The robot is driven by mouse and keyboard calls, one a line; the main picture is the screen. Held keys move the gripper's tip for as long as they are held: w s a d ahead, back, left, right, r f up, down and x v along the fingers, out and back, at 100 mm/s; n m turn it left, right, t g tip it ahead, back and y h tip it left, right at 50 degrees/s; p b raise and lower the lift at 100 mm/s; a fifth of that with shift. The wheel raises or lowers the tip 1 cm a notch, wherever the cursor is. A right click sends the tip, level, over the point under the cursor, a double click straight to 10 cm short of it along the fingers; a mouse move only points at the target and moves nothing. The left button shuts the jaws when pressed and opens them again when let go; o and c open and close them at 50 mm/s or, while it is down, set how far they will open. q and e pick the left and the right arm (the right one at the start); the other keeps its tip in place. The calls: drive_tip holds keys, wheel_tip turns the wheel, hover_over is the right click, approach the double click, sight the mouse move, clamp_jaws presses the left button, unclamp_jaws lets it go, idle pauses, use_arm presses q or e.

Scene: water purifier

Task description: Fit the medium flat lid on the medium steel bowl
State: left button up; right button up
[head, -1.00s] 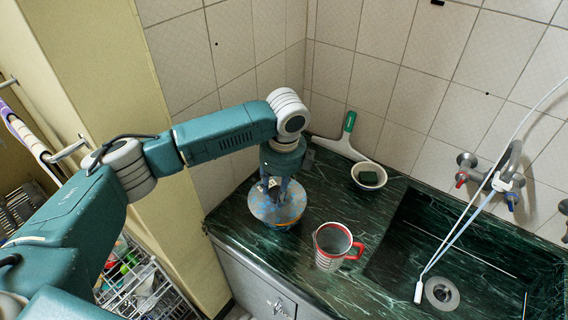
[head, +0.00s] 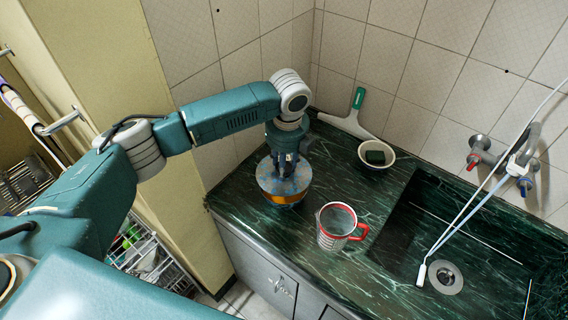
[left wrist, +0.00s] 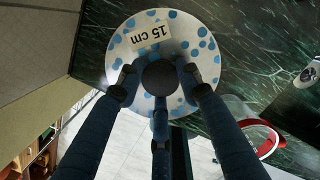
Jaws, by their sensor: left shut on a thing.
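The flat lid (head: 268,182) is a disc with blue spots, and a "15 cm" label on it shows in the left wrist view (left wrist: 193,42). My left gripper (head: 287,172) comes down from above and is shut on the dark knob at the lid's middle; its fingers close around the knob in the left wrist view (left wrist: 160,74). The bowl (head: 285,201) shows as an orange-brown side directly under the lid, on the counter's left part. The lid hides the bowl's rim, so I cannot tell whether they touch. My right gripper is not in view.
A red-rimmed measuring jug (head: 336,239) stands right of the bowl. Behind are a small bowl with a dark green sponge (head: 376,156) and a green-handled squeegee (head: 346,124). The sink (head: 420,235) is at right. The counter's front edge (head: 262,245) is close.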

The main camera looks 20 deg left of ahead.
use_arm(q)
wheel_tip(320, 180, down, 2)
drive_tip(key=shift+f+b, duration=0.2)
drive_tip(key=shift+b, duration=0.8)
drive_tip(key=shift+f, duration=1)
drive_tip(key=o, duration=1.3)
drive_tip(key=shift+r, duration=0.2)
drive_tip(key=r, duration=0.3)
drive_tip(key=s+r, duration=0.1)
drive_tip(key=r, duration=0.3)
drive_tip(key=d+r, duration=0.1)
drive_tip(key=r, duration=0.3)
drive_tip(key=shift+s+r, duration=0.15)
drive_tip(key=shift+r, duration=0.1)
